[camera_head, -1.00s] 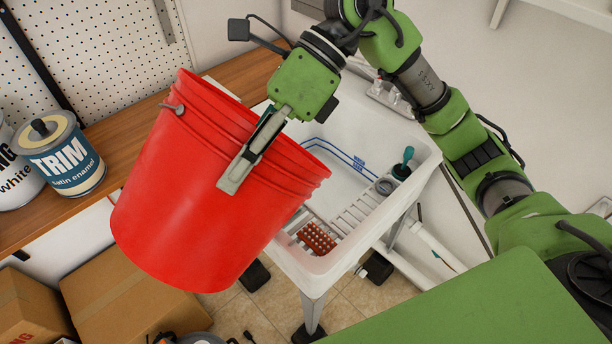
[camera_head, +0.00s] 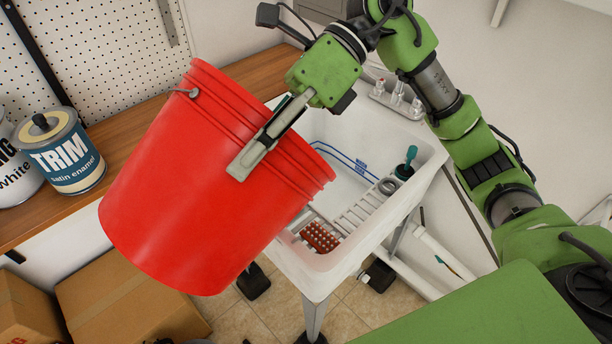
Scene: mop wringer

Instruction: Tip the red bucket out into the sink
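The red bucket (camera_head: 190,195) hangs in the air at the left front of the sink, tilted with its mouth toward the upper right. My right gripper (camera_head: 262,145) is shut on its rim, one finger lying along the outer wall; the other finger is hidden inside. The white sink (camera_head: 345,275) stands behind and to the right of the bucket, and the bucket's lower rim edge overlaps the sink's left side in the view. The inside of the bucket is hidden. My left gripper does not show.
A wooden counter (camera_head: 140,115) with a TRIM paint can (camera_head: 62,155) is at the left. Cardboard boxes (camera_head: 125,300) stand on the floor below. The sink holds a red brush (camera_head: 319,238) and a teal-handled tool (camera_head: 409,160). Taps (camera_head: 397,95) are at its back.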

